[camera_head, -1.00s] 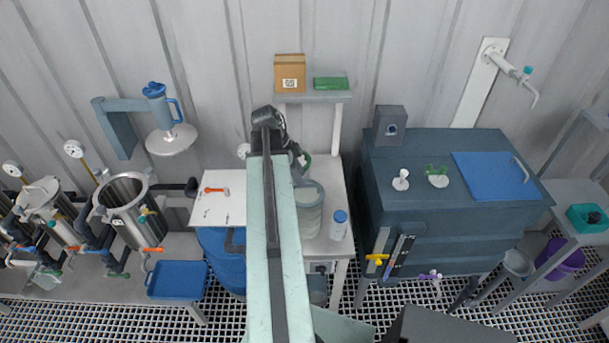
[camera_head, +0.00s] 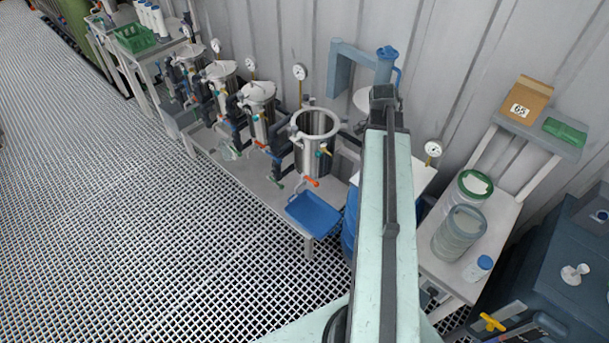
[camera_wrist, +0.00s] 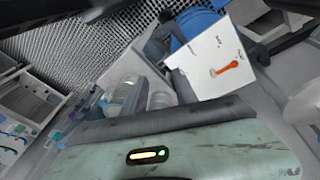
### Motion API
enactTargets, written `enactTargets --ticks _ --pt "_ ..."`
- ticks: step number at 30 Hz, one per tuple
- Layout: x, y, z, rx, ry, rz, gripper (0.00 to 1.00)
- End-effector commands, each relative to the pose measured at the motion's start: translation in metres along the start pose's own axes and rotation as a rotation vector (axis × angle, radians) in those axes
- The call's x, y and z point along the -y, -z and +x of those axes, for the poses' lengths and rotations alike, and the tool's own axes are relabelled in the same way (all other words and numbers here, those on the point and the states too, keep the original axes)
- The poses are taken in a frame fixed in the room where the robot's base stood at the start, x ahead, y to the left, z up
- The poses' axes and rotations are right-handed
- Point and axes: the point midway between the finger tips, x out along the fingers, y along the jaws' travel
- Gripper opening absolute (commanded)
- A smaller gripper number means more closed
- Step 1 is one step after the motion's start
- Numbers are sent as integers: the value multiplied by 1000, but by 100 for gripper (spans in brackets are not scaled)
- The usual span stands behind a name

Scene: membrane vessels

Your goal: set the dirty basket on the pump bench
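A round, pale vessel with a green rim (camera_head: 468,190) and another with a grey-teal rim (camera_head: 460,233) stand side by side on a white bench (camera_head: 452,283), right of my arm. I cannot tell whether either is the dirty basket, or which bench is the pump bench. Pale cylinders (camera_wrist: 125,95) also show in the wrist view. My gripper (camera_head: 384,95) is at the far end of my raised arm, in front of the wall bracket. Its fingers cannot be made out, and nothing is clearly seen in it.
Several steel vessels with gauges, such as this open one (camera_head: 314,150), stand on a low bench at the left. A blue tray (camera_head: 314,213) sits at its near end. A blue barrel (camera_wrist: 200,22) stands beside a white board (camera_wrist: 208,58). Open grating floor (camera_head: 130,240) lies at left.

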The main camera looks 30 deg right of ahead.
Motion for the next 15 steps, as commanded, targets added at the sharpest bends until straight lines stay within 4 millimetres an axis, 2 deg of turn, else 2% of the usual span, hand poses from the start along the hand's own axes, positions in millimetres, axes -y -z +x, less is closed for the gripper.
enactTargets --ticks 1,2,3,5,6,9,12,15 --pt "23 -54 -12 8 35 -219 34" --pt "36 -84 -19 13 58 -358 34" --pt "49 -126 -28 19 87 -544 34" --pt "62 -188 -40 23 129 -813 34" --pt "66 -226 -47 24 155 -980 34" --pt "67 -306 -61 22 210 -1329 34" --pt "61 -356 -70 18 248 -1555 34" --pt "58 -378 -73 14 266 -1661 34"
